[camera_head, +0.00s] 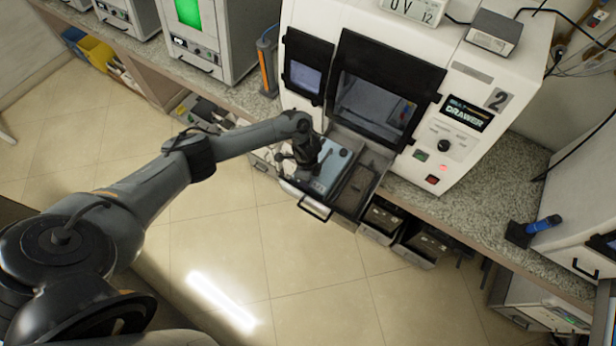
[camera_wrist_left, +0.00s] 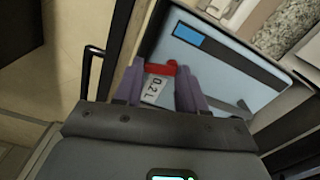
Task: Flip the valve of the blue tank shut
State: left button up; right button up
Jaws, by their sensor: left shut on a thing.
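A light blue tank (camera_head: 337,172) sits in the pulled-out drawer of the white machine in the head view. Its pale blue top (camera_wrist_left: 225,60) also fills much of the left wrist view, with a darker blue rectangle on it. A red valve handle (camera_wrist_left: 160,68) shows between the fingers of my left gripper (camera_wrist_left: 157,76). A white label reading "02L" (camera_wrist_left: 155,89) lies just below the red part. My left gripper (camera_head: 300,160) is shut on the red handle, over the tank's left side. The gripper hides part of the valve. My right gripper is not in view.
The white machine (camera_head: 462,110), marked 2 and "drawer", stands on a speckled counter (camera_head: 490,185). The open drawer has a metal front handle (camera_head: 314,209) and a dark compartment (camera_head: 356,188) right of the tank. Dark bins (camera_head: 420,243) sit below. The floor in front is clear.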

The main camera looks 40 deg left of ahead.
pick_arm(q)
jog(key=shift+a+m, duration=0.15)
jog(key=shift+m, duration=1.45)
jog(key=o, duration=1.1)
jog(key=shift+c, duration=0.2)
